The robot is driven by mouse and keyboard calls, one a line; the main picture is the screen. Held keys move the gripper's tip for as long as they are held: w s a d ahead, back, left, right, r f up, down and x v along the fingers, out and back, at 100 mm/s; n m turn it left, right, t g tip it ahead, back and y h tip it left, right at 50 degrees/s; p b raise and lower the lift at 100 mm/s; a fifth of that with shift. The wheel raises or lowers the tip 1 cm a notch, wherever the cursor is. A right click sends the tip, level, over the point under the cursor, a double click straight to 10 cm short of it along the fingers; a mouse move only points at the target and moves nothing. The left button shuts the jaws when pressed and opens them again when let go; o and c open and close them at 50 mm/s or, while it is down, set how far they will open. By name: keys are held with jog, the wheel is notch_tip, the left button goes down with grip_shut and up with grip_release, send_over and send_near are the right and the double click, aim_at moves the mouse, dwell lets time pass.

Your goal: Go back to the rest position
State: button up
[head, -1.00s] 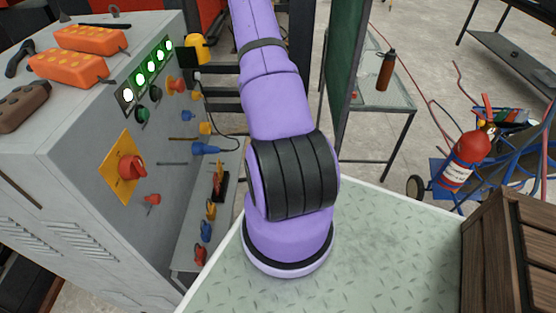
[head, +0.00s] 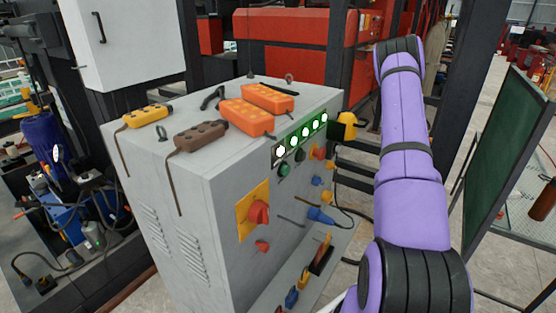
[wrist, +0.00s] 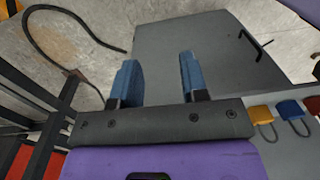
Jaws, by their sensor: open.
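My purple arm stands at the right of the head view; my gripper is not seen there. In the wrist view my gripper (wrist: 160,82) is open, with its two blue fingers apart and nothing between them. Beyond the fingers is a plain grey panel (wrist: 180,45) with a black hook-like handle. A yellow padlock (wrist: 262,114), a blue padlock (wrist: 290,109) and a red one at the edge show to the right of the fingers. No contact with the fingers is visible.
A grey control cabinet (head: 190,215) stands left of my arm, with orange remotes (head: 247,116), a brown remote (head: 201,136) and a yellow remote (head: 147,115) on top. A white box (head: 130,40) is behind. A green board (head: 505,150) stands at the right. Dark posts rise near the arm.

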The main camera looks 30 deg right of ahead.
jog(key=w+a+r+m+t+h, duration=0.1)
jog(key=w+r+h, duration=0.1)
jog(key=w+r, duration=0.75)
jog(key=w+a+r+m+h, duration=0.15)
jog(key=w+r, duration=0.45)
jog(key=r, duration=0.7)
jog(key=w+a+r+m+t, duration=0.1)
jog(key=a+r, duration=0.4)
jog(key=r, duration=0.2)
jog(key=w+a+r+t, duration=0.1)
jog(key=w+a+r, duration=0.1)
jog(key=a+r, duration=0.4)
jog(key=s+a+r+t+y, duration=0.1)
jog(key=s+a+r, duration=0.5)
jog(key=a+r, duration=0.2)
jog(key=s+a+r+t+y, duration=0.1)
jog(key=s+a+r+y, duration=0.1)
jog(key=s+a+r, duration=0.5)
jog(key=a+r+m, duration=0.1)
jog(key=a, duration=0.4)
jog(key=shift+s+r, duration=0.25)
